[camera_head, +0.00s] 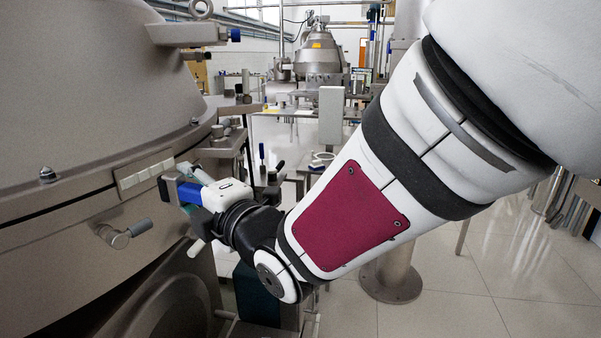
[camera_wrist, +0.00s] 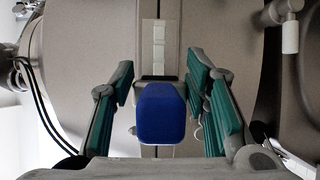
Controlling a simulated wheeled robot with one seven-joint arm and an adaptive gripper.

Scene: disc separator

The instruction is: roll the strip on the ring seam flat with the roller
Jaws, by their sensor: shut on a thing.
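The pale, segmented strip (camera_head: 145,170) lies along the ring seam of the large grey machine at the left in the head view. In the wrist view the strip (camera_wrist: 158,48) runs up from just beyond the tool. My gripper (camera_head: 193,195) is shut on the roller, whose blue handle (camera_head: 189,192) shows between the fingers. The roller's dark grey end (camera_head: 165,190) is close to the strip's right end; I cannot tell whether they touch. In the wrist view the blue handle (camera_wrist: 162,115) sits between my green-padded fingers (camera_wrist: 165,95) and hides most of the roller end.
The machine's bowl (camera_head: 80,70) curves close beside my gripper. A clamp handle (camera_head: 125,232) sticks out below the seam, and a bracket (camera_head: 190,34) juts out above. Another separator (camera_head: 318,62) stands far back. The floor at the right (camera_head: 470,285) is mostly open.

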